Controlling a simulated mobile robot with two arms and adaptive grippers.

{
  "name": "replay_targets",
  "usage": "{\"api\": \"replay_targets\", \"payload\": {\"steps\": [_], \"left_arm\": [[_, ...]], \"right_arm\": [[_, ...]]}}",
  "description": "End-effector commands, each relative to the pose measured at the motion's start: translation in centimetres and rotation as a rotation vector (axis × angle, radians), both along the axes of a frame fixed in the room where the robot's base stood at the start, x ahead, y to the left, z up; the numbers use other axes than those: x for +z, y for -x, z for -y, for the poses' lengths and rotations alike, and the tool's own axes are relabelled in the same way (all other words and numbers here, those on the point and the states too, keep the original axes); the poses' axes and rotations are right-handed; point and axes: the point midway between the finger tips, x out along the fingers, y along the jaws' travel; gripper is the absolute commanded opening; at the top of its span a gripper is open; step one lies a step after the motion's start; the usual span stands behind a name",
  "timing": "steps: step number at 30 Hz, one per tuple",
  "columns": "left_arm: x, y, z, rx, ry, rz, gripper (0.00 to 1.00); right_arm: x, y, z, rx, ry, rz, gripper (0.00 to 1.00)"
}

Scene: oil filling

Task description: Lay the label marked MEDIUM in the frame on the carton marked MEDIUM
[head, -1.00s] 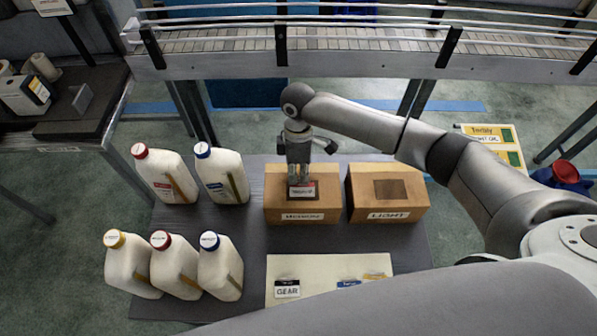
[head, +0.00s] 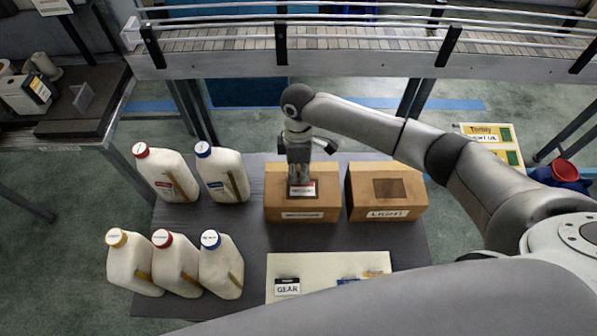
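The carton marked MEDIUM (head: 278,201) stands on the dark mat, its front lettering blurred. A dark square frame (head: 313,198) is on its top. My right gripper (head: 301,182) points down over that frame, fingers close together. A small white label with a red band (head: 302,192) is at its fingertips, within or just above the frame. Its lettering is too small to read surely, and the fingers hide its back part. The fingers look shut on the label; whether it touches the carton top I cannot tell. My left gripper is not in view.
The LIGHT carton (head: 414,204) stands close to the right, its frame bare. Several white jugs (head: 222,262) stand at left. A pale board (head: 320,267) in front bears the GEAR label (head: 287,287) and others, partly hidden by my arm. A conveyor (head: 370,42) runs behind.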

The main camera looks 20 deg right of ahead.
Motion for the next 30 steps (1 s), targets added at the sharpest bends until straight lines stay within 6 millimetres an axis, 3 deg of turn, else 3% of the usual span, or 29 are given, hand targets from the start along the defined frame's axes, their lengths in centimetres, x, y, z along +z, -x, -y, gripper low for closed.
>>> {"api": "replay_targets", "payload": {"steps": [3, 10, 17, 21, 30], "left_arm": [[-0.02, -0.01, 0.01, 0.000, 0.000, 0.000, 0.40], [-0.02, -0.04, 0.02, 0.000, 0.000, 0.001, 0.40], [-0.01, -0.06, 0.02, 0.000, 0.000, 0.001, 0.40], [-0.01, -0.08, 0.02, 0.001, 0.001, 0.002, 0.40], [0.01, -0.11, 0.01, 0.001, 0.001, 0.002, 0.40]], "right_arm": [[-0.02, 0.00, -0.02, 0.000, 0.000, 0.000, 0.00], [0.00, -0.01, -0.04, 0.001, -0.001, 0.000, 0.29], [0.01, -0.01, -0.04, 0.001, -0.001, 0.000, 0.30], [0.01, -0.01, -0.04, 0.001, -0.001, 0.000, 0.47], [0.03, -0.02, -0.04, 0.001, -0.001, 0.000, 0.48]]}}
